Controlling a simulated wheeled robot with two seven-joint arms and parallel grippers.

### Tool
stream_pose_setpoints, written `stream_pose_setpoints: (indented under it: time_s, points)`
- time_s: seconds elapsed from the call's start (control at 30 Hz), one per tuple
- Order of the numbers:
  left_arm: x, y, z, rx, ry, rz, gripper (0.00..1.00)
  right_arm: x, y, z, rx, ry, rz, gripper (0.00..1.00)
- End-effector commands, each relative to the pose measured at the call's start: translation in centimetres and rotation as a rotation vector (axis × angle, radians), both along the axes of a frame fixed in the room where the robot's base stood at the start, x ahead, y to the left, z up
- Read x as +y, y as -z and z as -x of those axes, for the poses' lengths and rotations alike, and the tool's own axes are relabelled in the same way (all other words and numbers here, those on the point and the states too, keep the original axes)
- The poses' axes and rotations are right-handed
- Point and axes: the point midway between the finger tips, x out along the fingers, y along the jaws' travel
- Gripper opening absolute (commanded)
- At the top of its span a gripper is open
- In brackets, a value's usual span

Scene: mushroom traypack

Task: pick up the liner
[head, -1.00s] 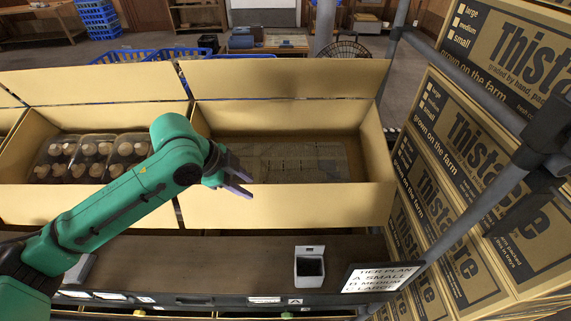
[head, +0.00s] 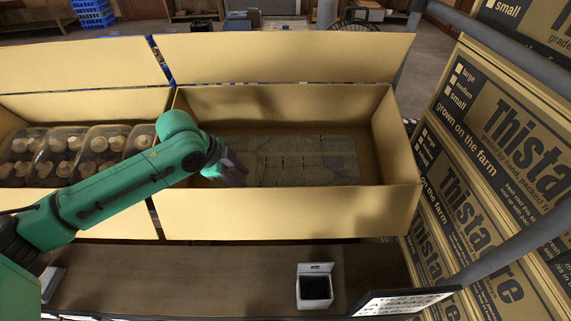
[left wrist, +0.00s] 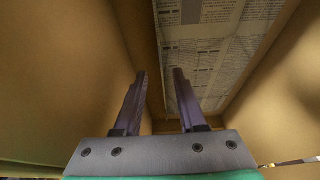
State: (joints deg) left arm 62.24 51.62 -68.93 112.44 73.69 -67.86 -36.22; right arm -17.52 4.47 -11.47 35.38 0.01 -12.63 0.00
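The liner (head: 310,160) is a grey printed sheet lying flat on the floor of the open cardboard box (head: 300,213) in the head view. In the left wrist view the liner (left wrist: 222,45) shows newspaper-like print, ahead of and to the right of the fingers. My left gripper (head: 236,170) is inside the box, near the liner's left end. I cannot tell whether a finger touches the liner. My right gripper is not in view.
Another box at the left holds clear trays of mushrooms (head: 95,150). Printed cartons (head: 480,150) are stacked at the right beside a metal post. A small white bin (head: 315,286) and a tier-plan sign (head: 405,302) are at the front bench. The box's walls surround my gripper.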

Motion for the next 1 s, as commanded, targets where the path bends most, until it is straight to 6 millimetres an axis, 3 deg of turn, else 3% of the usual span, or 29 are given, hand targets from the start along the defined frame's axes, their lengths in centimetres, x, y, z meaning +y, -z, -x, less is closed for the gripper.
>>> stream_pose_setpoints:
  time_s: [0.43,0.67,0.8,1.0]
  points:
    - [-2.5,6.7,-1.9,0.0,0.0,0.0,0.4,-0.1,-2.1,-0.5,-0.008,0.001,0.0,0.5]
    - [-2.7,7.4,-2.0,-0.002,0.0,0.0,0.4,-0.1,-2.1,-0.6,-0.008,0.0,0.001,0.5]
    - [-2.6,7.3,-2.0,-0.002,0.0,0.0,0.0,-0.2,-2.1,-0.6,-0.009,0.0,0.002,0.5]
    - [-2.7,7.3,-2.0,-0.002,-0.001,0.0,0.0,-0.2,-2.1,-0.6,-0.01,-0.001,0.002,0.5]
